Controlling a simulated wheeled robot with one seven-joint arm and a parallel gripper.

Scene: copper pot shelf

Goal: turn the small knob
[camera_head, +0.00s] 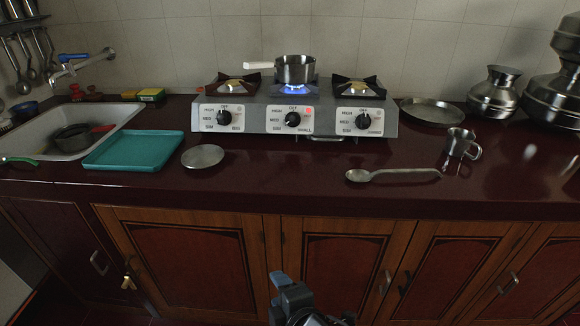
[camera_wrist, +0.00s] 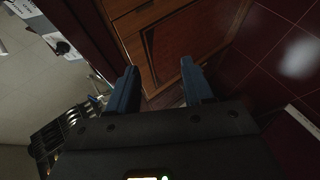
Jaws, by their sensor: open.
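The grey stove (camera_head: 262,112) has three black knobs: a left knob (camera_head: 223,118), a middle knob (camera_head: 293,119) and a right knob (camera_head: 363,121). The label at the middle knob's lower right seems to read SMALL, and a small red square sits beside it. A blue flame burns above it, under a saucepan (camera_head: 295,70). My gripper (camera_head: 287,287) is low in front of the cabinets, well below and apart from the knobs. In the wrist view, its two blue fingers (camera_wrist: 158,70) stand apart with nothing between them. Part of the stove panel (camera_wrist: 60,35) shows there at upper left.
On the dark red counter (camera_head: 290,180) lie a teal tray (camera_head: 135,150), a round lid (camera_head: 203,156), a spoon (camera_head: 395,175) and a metal cup (camera_head: 461,143). A plate (camera_head: 432,111) and metal pots (camera_head: 494,92) stand right of the stove. The counter before the middle knob is clear.

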